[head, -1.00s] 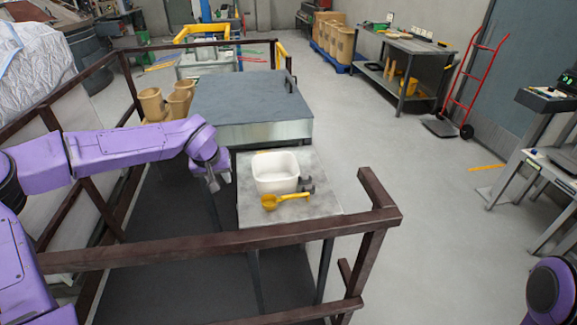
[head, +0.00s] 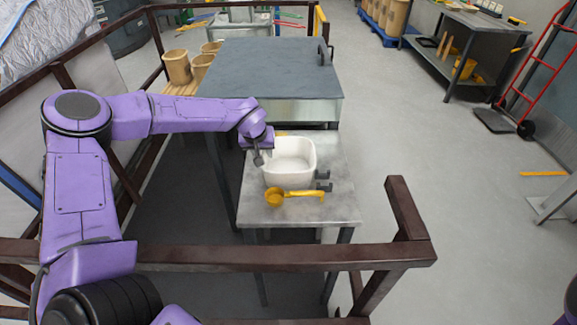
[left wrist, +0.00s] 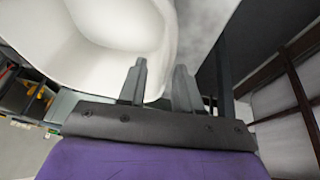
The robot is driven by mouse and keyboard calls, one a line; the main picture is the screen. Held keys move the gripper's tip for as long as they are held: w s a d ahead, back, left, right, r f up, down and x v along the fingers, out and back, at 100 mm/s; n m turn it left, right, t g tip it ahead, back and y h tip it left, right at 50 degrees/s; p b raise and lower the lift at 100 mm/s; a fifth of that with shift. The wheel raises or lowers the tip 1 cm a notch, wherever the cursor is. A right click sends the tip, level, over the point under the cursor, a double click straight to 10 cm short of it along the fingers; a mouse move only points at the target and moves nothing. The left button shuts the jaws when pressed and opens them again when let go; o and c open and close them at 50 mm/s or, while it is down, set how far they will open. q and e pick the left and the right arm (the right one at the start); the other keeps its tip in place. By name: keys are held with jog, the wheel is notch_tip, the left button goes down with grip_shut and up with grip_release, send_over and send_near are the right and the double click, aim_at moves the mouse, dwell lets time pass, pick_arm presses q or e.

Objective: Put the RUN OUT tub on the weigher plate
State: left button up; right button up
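A white tub (head: 290,160) stands upright on a small grey table (head: 335,205); no lettering on it is legible. My left gripper (head: 260,157) is at the tub's left rim. In the left wrist view the tub (left wrist: 95,45) fills the upper left. There the left gripper's fingers (left wrist: 160,76) are apart, one over the tub's inside and one outside, with the rim between them. I cannot tell whether either finger touches the wall. My right gripper is out of view. I cannot make out a weigher plate.
A yellow scoop (head: 290,196) lies in front of the tub, near dark hooks (head: 323,181). A large grey-topped box (head: 265,70) stands behind the table. A brown railing (head: 300,256) crosses in front. Tan buckets (head: 177,67) stand at back left. Open floor lies to the right.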

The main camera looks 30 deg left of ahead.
aim_at(264, 154)
pick_arm(q)
jog(key=x, duration=0.3)
jog(key=shift+a, duration=0.1)
grip_shut()
jog(key=shift+r, duration=0.1)
